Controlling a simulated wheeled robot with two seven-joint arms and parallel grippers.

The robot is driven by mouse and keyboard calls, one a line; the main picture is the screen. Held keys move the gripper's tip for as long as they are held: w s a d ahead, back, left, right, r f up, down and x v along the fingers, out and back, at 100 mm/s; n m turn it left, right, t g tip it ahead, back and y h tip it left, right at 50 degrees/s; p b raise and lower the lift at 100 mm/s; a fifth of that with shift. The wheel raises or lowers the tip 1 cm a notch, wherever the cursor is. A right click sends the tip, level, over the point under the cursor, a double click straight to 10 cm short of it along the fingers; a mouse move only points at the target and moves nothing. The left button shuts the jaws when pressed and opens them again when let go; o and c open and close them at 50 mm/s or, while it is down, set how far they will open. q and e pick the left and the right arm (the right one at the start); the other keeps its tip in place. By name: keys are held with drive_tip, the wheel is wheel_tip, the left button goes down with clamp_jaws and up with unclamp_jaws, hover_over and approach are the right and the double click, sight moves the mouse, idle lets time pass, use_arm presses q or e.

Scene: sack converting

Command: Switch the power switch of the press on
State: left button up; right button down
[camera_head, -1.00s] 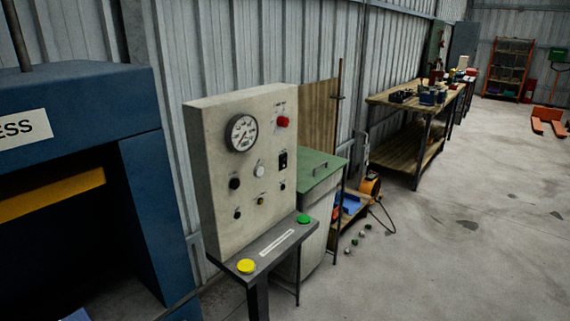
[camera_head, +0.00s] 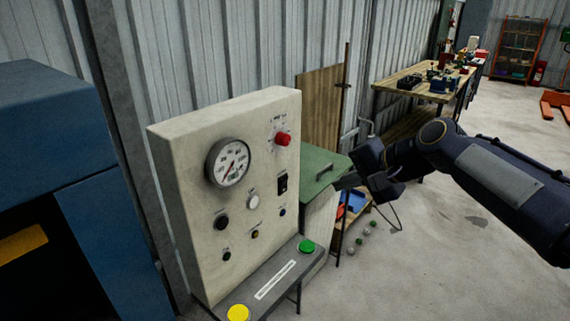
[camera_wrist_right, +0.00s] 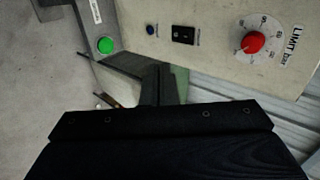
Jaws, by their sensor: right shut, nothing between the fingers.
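The press (camera_head: 95,215) is a blue machine at the left of the head view. Its beige control panel (camera_head: 185,160) stands beside it. The black rocker switch (camera_head: 282,185) sits on the panel's right side, below the red knob (camera_head: 283,139). The switch also shows in the right wrist view (camera_wrist_right: 182,35); its on or off position is too small to tell. My right gripper (camera_head: 341,185) is shut and empty, to the right of the switch and apart from it. In the right wrist view its fingers (camera_wrist_right: 158,75) point toward the panel. My left gripper is out of view.
A yellow button (camera_head: 238,313) and a green button (camera_head: 306,246) sit on the ledge under the panel. A gauge (camera_head: 228,162) and small knobs share the panel face. A green-topped cabinet (camera_head: 318,167) stands behind. A workbench (camera_head: 400,78) is farther back; the floor at right is open.

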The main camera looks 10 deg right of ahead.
drive_tip(key=shift+w+r, duration=0.35)
drive_tip(key=shift+w, duration=0.3)
drive_tip(key=p, duration=0.2)
approach(285, 184)
drive_tip(key=x, duration=0.5)
drive_tip(key=shift+s+d+f, duration=0.1)
drive_tip(key=shift+s+f, duration=0.05)
drive_tip(key=shift+f, duration=0.15)
drive_tip(key=shift+w+a+p, duration=0.25)
drive_tip(key=shift+w+p, duration=0.05)
drive_tip(key=shift+w, duration=0.05)
